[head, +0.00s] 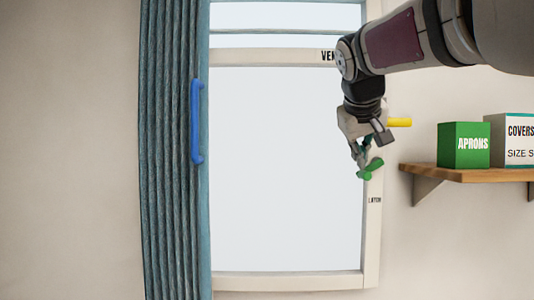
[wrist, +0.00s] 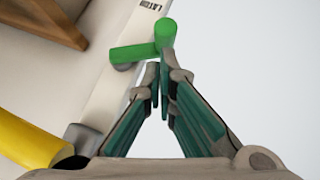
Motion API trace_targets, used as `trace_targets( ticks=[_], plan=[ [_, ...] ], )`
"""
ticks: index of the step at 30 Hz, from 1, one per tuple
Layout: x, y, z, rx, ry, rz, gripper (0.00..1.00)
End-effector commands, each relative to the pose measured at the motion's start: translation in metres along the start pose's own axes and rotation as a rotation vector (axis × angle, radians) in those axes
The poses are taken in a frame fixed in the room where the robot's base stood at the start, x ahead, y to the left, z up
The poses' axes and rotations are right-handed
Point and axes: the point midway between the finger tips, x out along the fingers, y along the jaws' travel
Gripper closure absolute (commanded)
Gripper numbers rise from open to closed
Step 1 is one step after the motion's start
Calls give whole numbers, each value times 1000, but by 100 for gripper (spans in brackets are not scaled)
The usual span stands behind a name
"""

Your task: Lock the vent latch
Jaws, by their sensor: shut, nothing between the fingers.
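The green vent latch (head: 371,167) is on the right stile of the window frame, above a small "LATCH" label. In the wrist view the latch (wrist: 135,53) shows a green bar from a grey pivot on the frame, with a rounded green end (wrist: 165,32) standing out from it. My gripper (head: 359,159) is shut and empty, with its fingertips right beside the latch. In the wrist view the fingertips (wrist: 160,75) are just below the latch's rounded end. I cannot tell whether they touch it. My gripper hides part of the stile in the head view.
A wooden shelf (head: 470,174) with a green aprons box (head: 463,146) and a covers box (head: 507,133) is at the right. A blue handle (head: 196,122) is on the curtain (head: 172,220) at the left.

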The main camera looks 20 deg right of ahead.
Motion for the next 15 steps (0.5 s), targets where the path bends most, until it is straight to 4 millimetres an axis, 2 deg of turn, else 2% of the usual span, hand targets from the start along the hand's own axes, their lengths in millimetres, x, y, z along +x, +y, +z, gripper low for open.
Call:
trace_targets(
  ticks=[15],
  plan=[
    [3, -3, 1, -22, 1, 23, 100]
  ],
)
